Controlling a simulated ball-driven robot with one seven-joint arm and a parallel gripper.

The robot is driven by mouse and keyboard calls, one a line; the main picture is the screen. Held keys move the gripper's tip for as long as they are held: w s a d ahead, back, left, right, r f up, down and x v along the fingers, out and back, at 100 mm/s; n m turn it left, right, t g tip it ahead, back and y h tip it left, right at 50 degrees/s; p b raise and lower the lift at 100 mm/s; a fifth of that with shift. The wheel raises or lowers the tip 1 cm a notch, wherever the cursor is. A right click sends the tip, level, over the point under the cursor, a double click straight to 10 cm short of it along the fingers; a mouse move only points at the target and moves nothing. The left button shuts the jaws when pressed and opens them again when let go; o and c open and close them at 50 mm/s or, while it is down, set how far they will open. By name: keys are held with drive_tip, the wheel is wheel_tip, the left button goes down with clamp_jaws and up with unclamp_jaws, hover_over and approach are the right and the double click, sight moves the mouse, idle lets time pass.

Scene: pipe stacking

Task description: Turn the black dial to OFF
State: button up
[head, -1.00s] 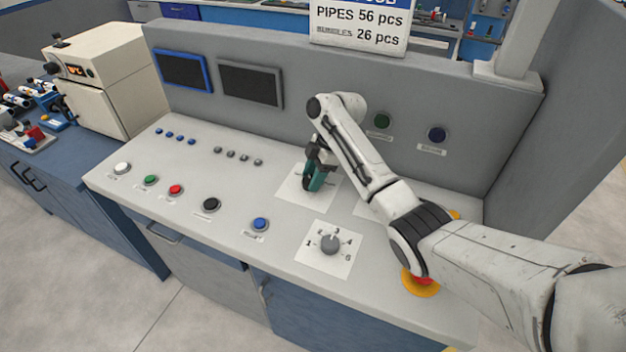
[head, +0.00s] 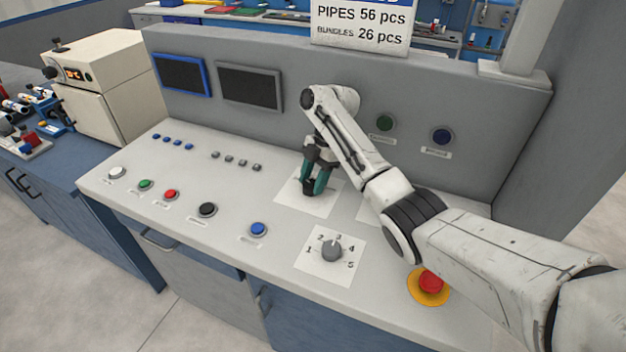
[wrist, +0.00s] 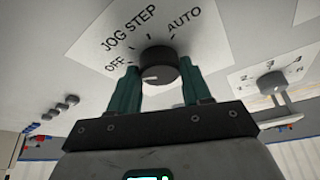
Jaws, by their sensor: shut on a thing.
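The black dial (wrist: 158,62) sits on a white label plate (wrist: 205,48) marked OFF, JOG, STEP and AUTO. My gripper (wrist: 160,72) has one teal finger on each side of the dial and is shut on it. A pale pointer mark shows on the dial's lower left part, roughly on the OFF side; I cannot tell whether it lines up exactly with the OFF tick. In the head view my gripper (head: 314,190) points down at the plate (head: 291,198), and its fingers largely hide the dial.
A grey numbered dial (head: 332,250) stands in front of my gripper. A red emergency button (head: 431,282) on a yellow base lies under my arm. A blue button (head: 258,229) and a black button (head: 207,210) are to the left. The back panel (head: 290,110) rises behind.

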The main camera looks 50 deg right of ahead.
sight(307, 186)
drive_tip(key=o, duration=1.1)
drive_tip(key=shift+c, duration=0.2)
wheel_tip(307, 186, up, 4)
drive_tip(key=p, duration=0.3)
drive_tip(key=shift+f, duration=0.2)
drive_tip(key=s+a+r+p, duration=0.4)
drive_tip(key=s+r+p, duration=0.3)
drive_tip(key=s, duration=0.6)
drive_tip(key=shift+s+r, duration=0.2)
drive_tip(key=shift+r, duration=1)
